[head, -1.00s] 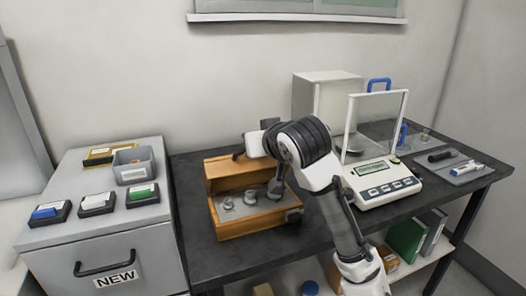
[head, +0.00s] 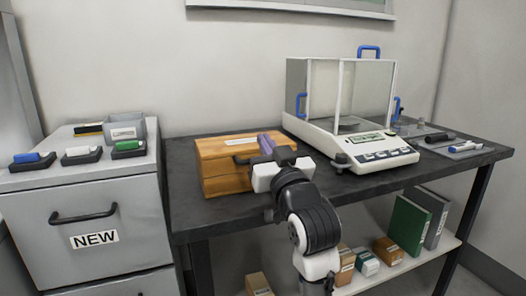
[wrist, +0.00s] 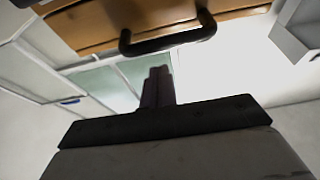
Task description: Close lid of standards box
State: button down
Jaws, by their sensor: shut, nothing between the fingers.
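The wooden standards box (head: 225,186) stands on the dark table, left of the balance. Its lid (head: 215,150) lies down over the box, with a pale label on top, and the weights inside are hidden. I cannot tell whether a small gap is left at the seam. My gripper (head: 266,143) is at the box's right front, its purple fingers shut and empty, pointing up beside the lid. In the wrist view the fingers (wrist: 158,74) show below the black handle (wrist: 168,38) on the wood. I cannot tell whether they touch the lid.
The balance (head: 350,145) with its glass case stands to the right of the box. A grey cabinet (head: 100,200) with small coloured items on top stands at the left. Pens (head: 440,137) lie at the table's right end. The table front left of my arm is clear.

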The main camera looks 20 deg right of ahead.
jog(key=shift+s+f+t+b, duration=0.2)
jog(key=shift+s+f+b, duration=0.15)
jog(key=shift+f+b, duration=0.5)
jog(key=shift+s+f+t+b, duration=0.2)
jog(key=shift+s+f+b, duration=0.1)
jog(key=shift+f+b, duration=0.5)
jog(key=shift+f, duration=0.2)
jog(key=shift+r, duration=0.1)
